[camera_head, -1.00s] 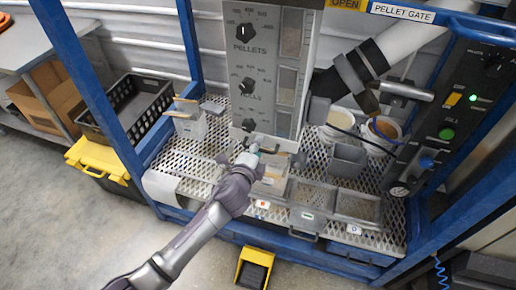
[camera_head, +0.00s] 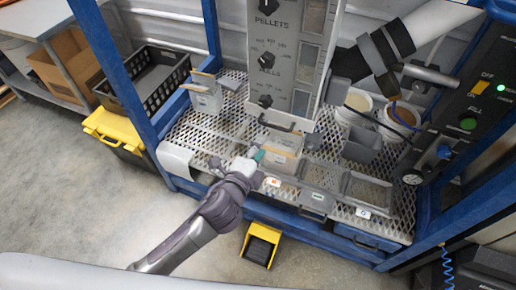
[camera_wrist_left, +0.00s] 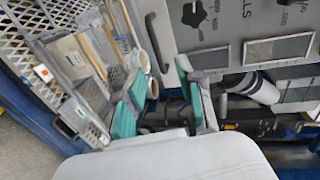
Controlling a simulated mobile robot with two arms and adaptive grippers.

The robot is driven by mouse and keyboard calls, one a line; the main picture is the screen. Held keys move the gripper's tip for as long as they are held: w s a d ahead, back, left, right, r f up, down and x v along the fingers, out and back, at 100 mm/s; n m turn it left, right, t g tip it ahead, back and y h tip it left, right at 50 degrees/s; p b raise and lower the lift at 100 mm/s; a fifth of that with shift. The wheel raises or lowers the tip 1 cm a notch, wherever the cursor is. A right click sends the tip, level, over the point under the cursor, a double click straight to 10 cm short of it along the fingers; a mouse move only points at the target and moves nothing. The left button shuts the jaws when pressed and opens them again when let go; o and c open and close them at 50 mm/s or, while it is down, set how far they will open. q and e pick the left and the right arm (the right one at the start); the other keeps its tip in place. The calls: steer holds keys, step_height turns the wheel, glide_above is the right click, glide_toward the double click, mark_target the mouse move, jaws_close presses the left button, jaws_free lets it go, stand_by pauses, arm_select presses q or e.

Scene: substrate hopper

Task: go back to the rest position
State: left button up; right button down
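My left gripper (camera_head: 254,157) is in front of the grey hopper panel (camera_head: 290,75), low and to its left, next to a small bin of tan material (camera_head: 281,160). In the left wrist view its two teal-padded fingers (camera_wrist_left: 163,108) stand apart with nothing held between them. The hopper's dark handle (camera_head: 277,124) is above and to the right of the gripper; it also shows in the left wrist view (camera_wrist_left: 157,42).
A blue frame (camera_head: 116,82) surrounds the perforated metal shelf (camera_head: 205,140). Several bins stand along its front edge. A black crate (camera_head: 150,85), a yellow-lidded box (camera_head: 113,128) and a yellow floor piece (camera_head: 262,243) are nearby. The floor at left is clear.

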arm_select(q)
steer(key=shift+s, duration=0.2)
stand_by(0.4)
steer(key=s+a+f+n+g+y, duration=0.1)
steer(key=s+a+f+n+g, duration=0.2)
steer(key=f, duration=0.7)
steer(key=s+a+f+n+g+y, duration=0.1)
steer(key=s+a+f+n, duration=0.2)
steer(key=f, duration=0.7)
steer(key=s+a+f+n+g+y, duration=0.15)
steer(key=a+f, duration=0.35)
steer(key=f, duration=0.6)
steer(key=s+a+f+n+g, duration=0.2)
steer(key=s+a+f+n, duration=0.1)
steer(key=s+f, duration=0.35)
steer(key=s+a+f+n+g, duration=0.3)
steer(key=s+f, duration=0.2)
steer(key=s, duration=0.3)
steer(key=s+a+f+n+g, duration=0.1)
steer(key=s+f+n, duration=0.1)
steer(key=s, duration=0.8)
steer(key=s+a+f+n+g+y, duration=0.1)
steer(key=s+f, duration=0.4)
steer(key=s, duration=0.5)
steer(key=a+n+g, duration=0.1)
steer(key=n, duration=0.1)
steer(key=shift+s+f+n, duration=0.15)
steer(key=shift+s+n, duration=0.05)
steer(key=shift+n, duration=0.15)
